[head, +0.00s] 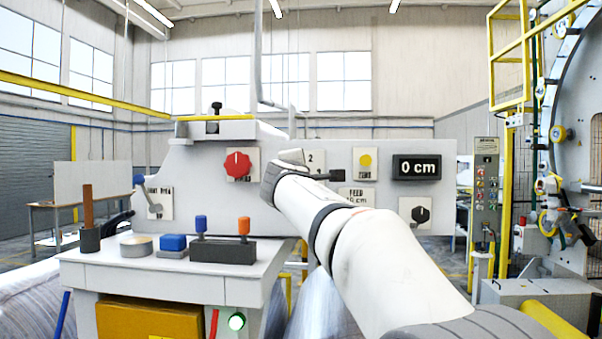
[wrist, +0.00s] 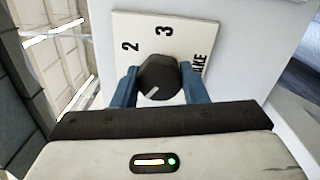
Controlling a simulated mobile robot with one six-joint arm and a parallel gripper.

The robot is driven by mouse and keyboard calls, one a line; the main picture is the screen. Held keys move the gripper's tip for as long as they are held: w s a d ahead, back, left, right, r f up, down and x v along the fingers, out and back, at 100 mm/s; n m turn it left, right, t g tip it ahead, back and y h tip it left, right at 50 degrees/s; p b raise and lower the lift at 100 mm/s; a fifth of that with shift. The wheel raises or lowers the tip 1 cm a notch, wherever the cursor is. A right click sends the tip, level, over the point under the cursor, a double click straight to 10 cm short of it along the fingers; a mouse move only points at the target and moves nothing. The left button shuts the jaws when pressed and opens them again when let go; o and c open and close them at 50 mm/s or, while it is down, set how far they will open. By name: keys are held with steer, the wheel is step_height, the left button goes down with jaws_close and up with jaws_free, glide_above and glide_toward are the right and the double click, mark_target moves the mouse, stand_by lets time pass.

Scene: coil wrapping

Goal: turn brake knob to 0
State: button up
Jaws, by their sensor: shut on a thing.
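The brake knob (wrist: 157,78) is black and round with a white pointer line. It sits on a white plate (wrist: 188,32) that shows a 2, a 3 and part of the word BRAKE. The pointer line points down and left in the wrist view, away from the 3; the marks on that side are hidden. My gripper (wrist: 158,84) is shut on the knob, with one blue finger on each side. In the head view my arm covers the knob, and only a bit of the brake plate (head: 314,160) with the 2 shows.
The grey panel also carries a red knob (head: 238,164), a yellow button (head: 365,160), a display (head: 417,167) reading 0 cm and a black knob (head: 420,214).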

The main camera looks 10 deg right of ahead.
steer(key=n+p, duration=0.1)
steer(key=n, duration=0.2)
steer(key=shift+n, duration=0.4)
steer(key=shift+n+p, duration=0.6)
steer(key=shift+n, duration=1.1)
steer(key=shift+f, duration=0.1)
steer(key=o, duration=1)
steer(key=shift+c, duration=0.2)
steer(key=b+v, duration=0.2)
steer(key=v, duration=0.5)
steer(key=shift+s, duration=0.4)
steer(key=shift+a, duration=0.1)
